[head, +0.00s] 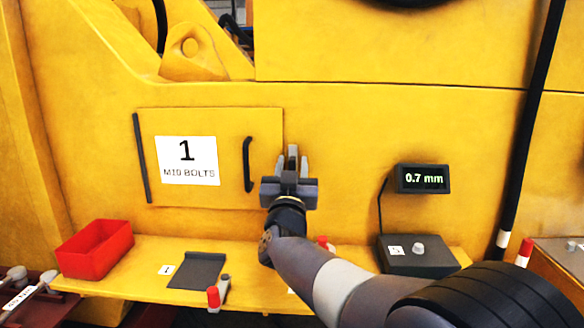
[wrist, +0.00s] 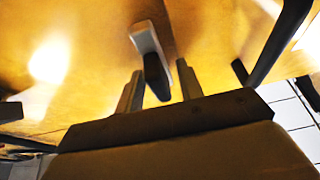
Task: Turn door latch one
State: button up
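Door one (head: 225,125) is a yellow panel marked "1 M10 BOLTS" and looks shut. It has a black pull handle (head: 248,164) on its right side. The latch (head: 292,152), a small pale grey piece, is by the door's right edge, mostly hidden by my gripper (head: 292,166). In the wrist view the latch (wrist: 146,40) has a pale upper part and a dark lower end. That dark end appears between the two separated fingers of my gripper (wrist: 159,80). The fingers are open, with gaps on both sides of the latch. I cannot tell any contact.
A yellow ledge (head: 140,265) below the door carries a red bin (head: 95,249), a dark grey plate (head: 198,270), a red-tipped part (head: 214,296) and a dark box (head: 418,258). A display (head: 423,179) reads 0.7 mm. A black hose (head: 527,130) runs down the right.

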jog(key=v, duration=1.1)
jog(key=shift+w, duration=0.15)
jog(key=x, duration=1)
jog(key=shift+w+r, duration=0.25)
jog(key=shift+w, duration=0.05)
jog(key=shift+w, duration=0.15)
jog(key=n+y+p, duration=0.1)
jog(key=n+y, duration=0.1)
jog(key=n, duration=0.2)
jog(key=shift+r+p, duration=0.15)
jog(key=shift+p, duration=0.25)
jog(key=shift+n+y+p, duration=0.4)
jog(key=shift+n+y, duration=0.2)
jog(key=shift+n, duration=0.5)
jog(key=shift+f, duration=0.2)
